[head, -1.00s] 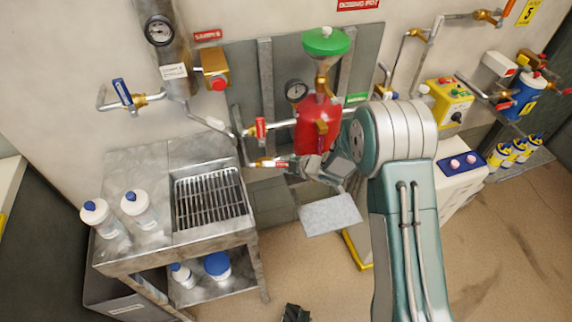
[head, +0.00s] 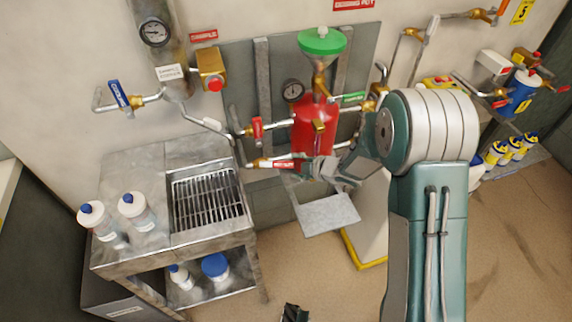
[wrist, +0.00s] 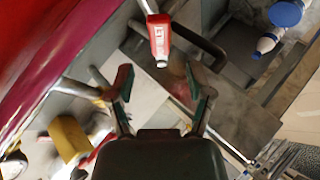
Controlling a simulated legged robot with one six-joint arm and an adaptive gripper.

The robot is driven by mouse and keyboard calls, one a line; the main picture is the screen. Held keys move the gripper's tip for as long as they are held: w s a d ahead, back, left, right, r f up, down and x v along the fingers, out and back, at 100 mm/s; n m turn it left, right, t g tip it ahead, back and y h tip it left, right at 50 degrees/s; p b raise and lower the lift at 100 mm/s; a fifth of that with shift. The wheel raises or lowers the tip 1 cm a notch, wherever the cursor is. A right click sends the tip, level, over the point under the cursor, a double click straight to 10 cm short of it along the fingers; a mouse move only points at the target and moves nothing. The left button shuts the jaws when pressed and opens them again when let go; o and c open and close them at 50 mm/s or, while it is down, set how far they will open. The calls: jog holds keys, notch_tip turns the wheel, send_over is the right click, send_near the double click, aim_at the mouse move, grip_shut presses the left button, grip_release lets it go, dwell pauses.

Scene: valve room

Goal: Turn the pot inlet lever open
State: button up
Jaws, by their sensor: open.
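The red pot (head: 312,128) with a green funnel top (head: 323,41) stands against the wall panel. A red lever (head: 284,163) sits on the lower pipe left of the pot, just left of my gripper (head: 308,168). A red-handled lever (wrist: 159,38) also shows in the wrist view, beyond and between my fingertips (wrist: 160,82), apart from them. The fingers are spread and empty. A second red lever (head: 257,128) is on the upper pipe, and a green lever (head: 353,97) is right of the funnel. I cannot read which label names the inlet.
A steel sink bench (head: 135,185) with white bottles (head: 135,209) stands at left. A blue lever (head: 118,93) and a gauge (head: 154,32) are on the wall pipes. A grey plate (head: 327,214) lies below the gripper. Open floor (head: 510,250) is at right.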

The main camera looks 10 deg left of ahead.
jog(key=v, duration=0.5)
jog(key=shift+s+a, duration=0.15)
jog(key=c, duration=0.8)
jog(key=shift+s+a+n, duration=0.15)
jog(key=shift+a+n, duration=0.2)
jog(key=shift+n, duration=0.05)
grip_shut()
jog(key=n+t+h, duration=0.2)
jog(key=n+t, duration=0.2)
jog(key=n, duration=0.6)
send_near(277, 164)
jog(key=s+f, duration=0.3)
jog(key=s+d+f+n+t+h, duration=0.1)
jog(key=s+d+n+h, duration=0.1)
jog(key=s+n+h, duration=0.15)
jog(key=w+a+f, duration=0.1)
jog(key=w+a, duration=0.1)
jog(key=w, duration=0.3)
jog(key=w+a+f+n, duration=0.1)
jog(key=w+a+f, duration=0.1)
jog(key=w, duration=0.4)
jog(key=shift+a+y, duration=0.35)
jog(key=shift+y, duration=0.1)
